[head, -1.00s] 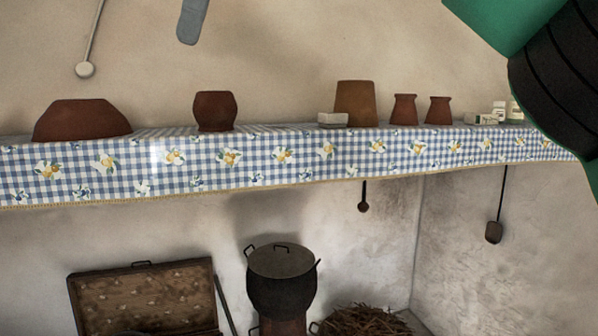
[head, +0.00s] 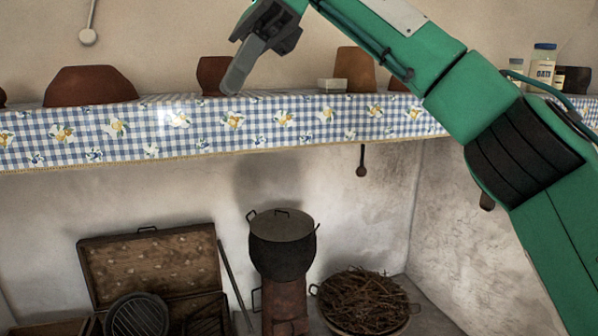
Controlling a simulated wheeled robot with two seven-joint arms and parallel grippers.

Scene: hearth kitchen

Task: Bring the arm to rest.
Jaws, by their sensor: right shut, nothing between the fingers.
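My right arm is green and black and comes in from the right edge of the head view, reaching up and to the left across the picture. My right gripper (head: 238,78) is at its end, dark grey, shut and empty. Its fingers point down and left, in front of the shelf and overlapping a brown clay pot (head: 211,74) in the picture. I cannot tell how far the fingers are from the shelf. My left gripper is not in view.
A shelf with a blue checked cloth (head: 90,133) spans the wall, bearing a wide clay bowl (head: 92,86), a tan pot (head: 356,68) and jars (head: 543,66). Below stand a black pot (head: 282,245), an open case (head: 150,262) and a basket of twigs (head: 364,299).

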